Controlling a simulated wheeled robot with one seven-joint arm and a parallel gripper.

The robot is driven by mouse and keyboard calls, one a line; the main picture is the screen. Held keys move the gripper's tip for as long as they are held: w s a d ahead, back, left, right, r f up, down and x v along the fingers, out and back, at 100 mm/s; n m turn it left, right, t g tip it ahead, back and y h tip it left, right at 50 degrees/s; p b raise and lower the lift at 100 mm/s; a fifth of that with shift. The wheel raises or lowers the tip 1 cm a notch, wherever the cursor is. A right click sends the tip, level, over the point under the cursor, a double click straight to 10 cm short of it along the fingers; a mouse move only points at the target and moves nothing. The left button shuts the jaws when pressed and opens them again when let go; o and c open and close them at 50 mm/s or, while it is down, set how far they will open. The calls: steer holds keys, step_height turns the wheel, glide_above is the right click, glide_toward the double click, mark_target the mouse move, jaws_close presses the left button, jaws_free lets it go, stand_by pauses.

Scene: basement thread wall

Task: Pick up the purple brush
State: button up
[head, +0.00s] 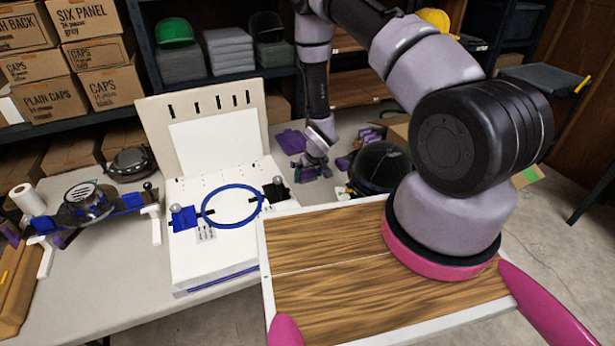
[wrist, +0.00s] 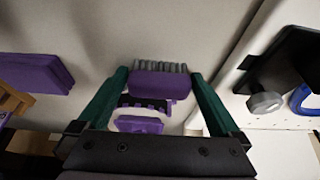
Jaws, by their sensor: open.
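The purple brush (wrist: 160,84) lies on the light tabletop in the wrist view, with a row of grey bristles along its far side. My gripper (wrist: 159,76) is open, with one green finger to the left of the brush and one to the right. Small gaps show between brush and fingers, and I cannot tell the height of the fingertips over the table. In the head view my gripper (head: 311,168) is low over the back of the table, and the brush is too small to make out there.
In the wrist view a second purple piece (wrist: 139,124) and a dark toothed piece lie nearer than the brush. A white machine (head: 215,235) with a blue hoop (head: 233,206) stands left of my gripper. Boxes (head: 85,50) fill the shelves behind.

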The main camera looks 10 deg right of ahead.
mark_target(309, 173)
steer(key=c, duration=1.1)
steer(key=shift+r, duration=5.05)
steer(key=shift+c, duration=0.2)
